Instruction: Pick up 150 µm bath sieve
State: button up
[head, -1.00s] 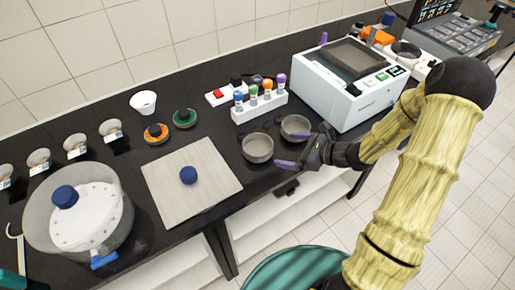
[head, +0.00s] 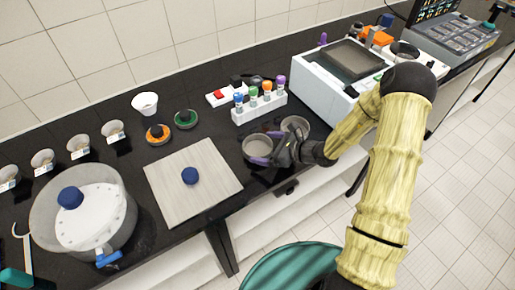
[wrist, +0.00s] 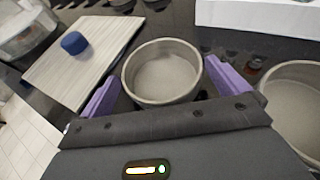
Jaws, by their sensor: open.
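Two round grey metal sieve bowls stand side by side on the dark bench. The left sieve (head: 257,146) lies right at my gripper (head: 270,150); the right sieve (head: 295,125) is just beyond it. No label can be read, so I cannot tell which is 150 µm. In the wrist view, the left sieve (wrist: 162,72) sits centred between the purple fingers of my gripper (wrist: 165,88), one on each side. The fingers are open and I see no clear contact. The other sieve (wrist: 295,105) is outside the right finger, partly cut off by the picture edge.
A light board (head: 192,182) with a blue-knobbed piece (head: 190,176) lies to the left, near a lidded round vessel (head: 92,215). A white rack of coloured vials (head: 259,106) stands behind the sieves. A white machine (head: 335,85) is at the right.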

aim_at(258, 149)
jog(key=x, duration=0.3)
jog(key=shift+d, duration=0.1)
jog(key=shift+c, duration=0.2)
jog(key=c, duration=0.6)
